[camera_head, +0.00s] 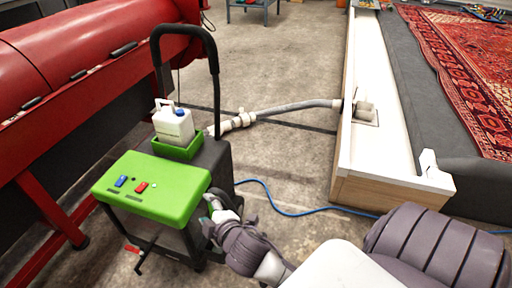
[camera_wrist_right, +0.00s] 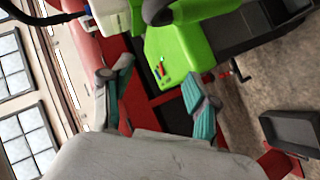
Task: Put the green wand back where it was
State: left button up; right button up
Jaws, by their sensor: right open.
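I cannot make out a green wand for certain in either view. In the right wrist view, a rounded bright green piece with a dark knob (camera_wrist_right: 190,12) shows at the top edge; I cannot tell whether it is the wand or part of the cart. My right gripper (camera_head: 218,204) is beside the right edge of the cart's green top (camera_head: 150,187). In the right wrist view this gripper (camera_wrist_right: 157,82) is open, with nothing between its teal pads, and the green top (camera_wrist_right: 172,52) shows beyond them. My left gripper is out of view.
A white jug (camera_head: 173,123) stands in a green tray (camera_head: 178,150) on the cart, below its black handle (camera_head: 213,52). A red machine (camera_head: 95,50) stands left. A grey hose (camera_head: 290,107) runs to the white-topped wall (camera_head: 375,130). A blue hose (camera_head: 285,210) crosses the floor.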

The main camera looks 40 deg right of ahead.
jog(key=s+f+m+g, duration=0.4)
jog(key=s+f+g, duration=0.1)
jog(key=s, duration=0.5)
jog(key=s+a+f+m+g+y, duration=0.1)
jog(key=s+f+m+g, duration=0.4)
jog(key=s, duration=0.5)
jog(key=shift+s+f+y, duration=0.15)
jog(key=shift+f+y, duration=0.15)
jog(key=shift+f, duration=0.25)
jog(key=shift+a, duration=0.1)
